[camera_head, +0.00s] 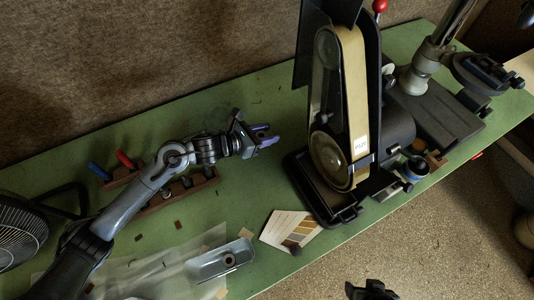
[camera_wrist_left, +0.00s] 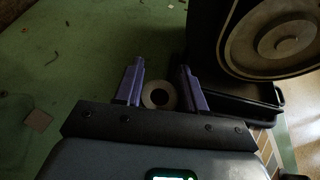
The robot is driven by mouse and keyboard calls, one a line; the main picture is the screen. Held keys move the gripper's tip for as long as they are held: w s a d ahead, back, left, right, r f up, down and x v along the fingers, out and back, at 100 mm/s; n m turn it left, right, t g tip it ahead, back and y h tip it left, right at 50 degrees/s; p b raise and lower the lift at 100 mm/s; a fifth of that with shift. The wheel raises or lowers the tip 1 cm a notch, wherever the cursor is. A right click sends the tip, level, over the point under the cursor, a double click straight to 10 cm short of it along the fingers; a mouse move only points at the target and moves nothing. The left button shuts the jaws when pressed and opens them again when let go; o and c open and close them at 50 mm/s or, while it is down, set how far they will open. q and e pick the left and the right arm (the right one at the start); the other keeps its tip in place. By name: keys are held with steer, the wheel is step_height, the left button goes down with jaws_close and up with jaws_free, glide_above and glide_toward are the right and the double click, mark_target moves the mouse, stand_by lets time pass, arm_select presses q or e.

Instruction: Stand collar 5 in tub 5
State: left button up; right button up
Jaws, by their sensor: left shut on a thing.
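My left gripper (camera_head: 266,134), with purple fingers, is above the green bench, left of the belt sander. In the left wrist view its fingers (camera_wrist_left: 160,82) are shut on a small grey ring, the collar (camera_wrist_left: 145,97); its round hole faces the camera. The collar is too small to make out in the head view. I can read no number on it. A wooden rack (camera_head: 152,206) with several dark round spots lies below the left forearm; I cannot tell whether these are the tubs. A dark shape at the bottom edge looks like my right gripper (camera_head: 372,291); its jaws are unclear.
The black belt sander (camera_head: 293,163) stands right of the left gripper. A grey metal tray (camera_head: 207,266) holds a small round part near the front edge. A card with colour swatches (camera_head: 283,228) lies beside it. A fan (camera_head: 16,236) is far left. Bench behind the gripper is mostly clear.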

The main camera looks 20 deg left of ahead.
mark_target(266, 157)
arm_select(q)
steer(key=shift+w+f+b, duration=0.15)
steer(key=shift+f+b, duration=0.15)
steer(key=shift+f, duration=4.7)
steer(key=shift+f, duration=0.2)
steer(key=o, duration=1.1)
steer(key=shift+r, duration=0.1)
steer(key=shift+r, duration=0.1)
steer(key=shift+o, duration=0.2)
steer(key=v, duration=1.2)
